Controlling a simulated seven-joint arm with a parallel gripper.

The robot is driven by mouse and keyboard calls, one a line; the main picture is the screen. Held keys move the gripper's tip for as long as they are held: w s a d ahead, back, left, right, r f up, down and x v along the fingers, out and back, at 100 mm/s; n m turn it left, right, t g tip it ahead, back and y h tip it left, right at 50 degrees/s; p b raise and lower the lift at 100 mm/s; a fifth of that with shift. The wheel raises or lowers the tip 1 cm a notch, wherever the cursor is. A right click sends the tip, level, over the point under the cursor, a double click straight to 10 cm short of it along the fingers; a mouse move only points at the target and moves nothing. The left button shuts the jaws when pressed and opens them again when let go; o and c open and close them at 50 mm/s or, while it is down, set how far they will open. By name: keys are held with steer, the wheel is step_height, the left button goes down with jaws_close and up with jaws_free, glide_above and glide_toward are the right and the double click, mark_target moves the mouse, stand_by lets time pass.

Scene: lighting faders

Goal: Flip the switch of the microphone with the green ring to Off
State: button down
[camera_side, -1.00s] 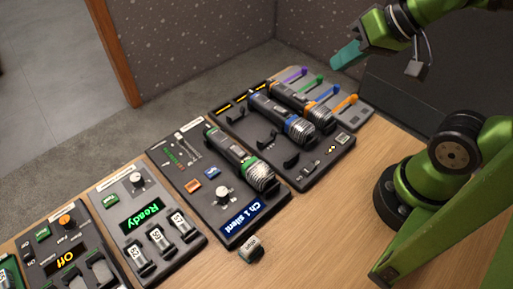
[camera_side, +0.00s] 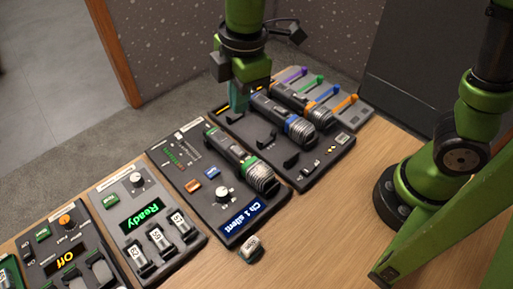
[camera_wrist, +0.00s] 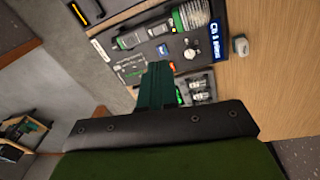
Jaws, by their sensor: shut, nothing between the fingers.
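The microphone with the green ring (camera_side: 232,150) lies on a dark panel in the side view, its silver mesh head toward the lower right. It also shows in the wrist view (camera_wrist: 158,34), near the top. Its switch is too small for me to read its position. My gripper (camera_side: 238,104) points down, above and behind the handle end of this microphone, near the blue-ringed microphone (camera_side: 283,118). Its teal fingers are shut and empty, and show in the wrist view (camera_wrist: 159,68). A display (camera_side: 243,219) on the same panel reads "Ch 1 silent".
A third microphone with an orange ring (camera_side: 304,105) lies beside the blue-ringed one. Behind them is a grey panel with coloured sliders (camera_side: 335,93). A panel reading "Ready" (camera_side: 142,213) stands to the left. A small loose box (camera_side: 251,249) lies on the wooden table. The table's front is clear.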

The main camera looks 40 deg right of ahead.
mark_target(236, 149)
steer(key=shift+w+d+r+n, duration=0.1)
steer(key=shift+r+n, duration=0.35)
steer(key=shift+n, duration=0.75)
steer(key=shift+f, duration=0.1)
steer(key=f, duration=0.4)
steer(key=w+f, duration=0.1)
steer(key=f, duration=0.8)
steer(key=shift+w+f, duration=0.35)
steer(key=shift+f, duration=0.05)
